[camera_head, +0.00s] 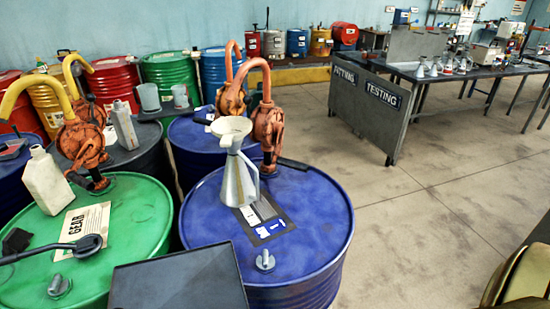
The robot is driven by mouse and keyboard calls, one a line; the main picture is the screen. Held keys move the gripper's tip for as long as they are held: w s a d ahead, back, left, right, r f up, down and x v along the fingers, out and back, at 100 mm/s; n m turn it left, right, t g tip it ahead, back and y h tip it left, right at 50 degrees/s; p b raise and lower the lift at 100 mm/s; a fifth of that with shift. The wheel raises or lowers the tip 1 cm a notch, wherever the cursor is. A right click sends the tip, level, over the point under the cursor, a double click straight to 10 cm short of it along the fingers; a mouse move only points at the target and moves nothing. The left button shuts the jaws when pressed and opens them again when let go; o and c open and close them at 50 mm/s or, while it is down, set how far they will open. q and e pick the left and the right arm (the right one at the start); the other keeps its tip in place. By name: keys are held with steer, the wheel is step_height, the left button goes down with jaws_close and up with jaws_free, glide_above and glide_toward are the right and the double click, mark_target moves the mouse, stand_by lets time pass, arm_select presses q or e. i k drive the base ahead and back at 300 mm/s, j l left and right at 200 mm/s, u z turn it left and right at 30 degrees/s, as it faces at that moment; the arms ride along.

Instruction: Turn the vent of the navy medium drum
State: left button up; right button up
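A navy-blue drum (325,222) stands upright in the middle foreground. Its top carries a grey metal funnel-shaped can (240,178), an orange rotary pump (268,122) and a dark label (263,218). A small grey fitting with an upright stem (265,261), which looks like the vent, sits near the front of this top. Its turned position cannot be told. Other blue drums stand behind (200,140) and at the far left, so the label alone does not settle which is the medium one. Neither of my grippers can be made out.
A green drum (130,215) stands close left, with a white bottle (46,182), a similar fitting (58,286) and a dark long-handled object (87,245). A dark flat panel (180,285) covers the bottom centre. Floor right of the navy drum is open, before a testing bench (385,95).

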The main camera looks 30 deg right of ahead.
mark_target(265, 263)
steer(key=k+l+z, duration=0.15)
steer(key=z, duration=0.85)
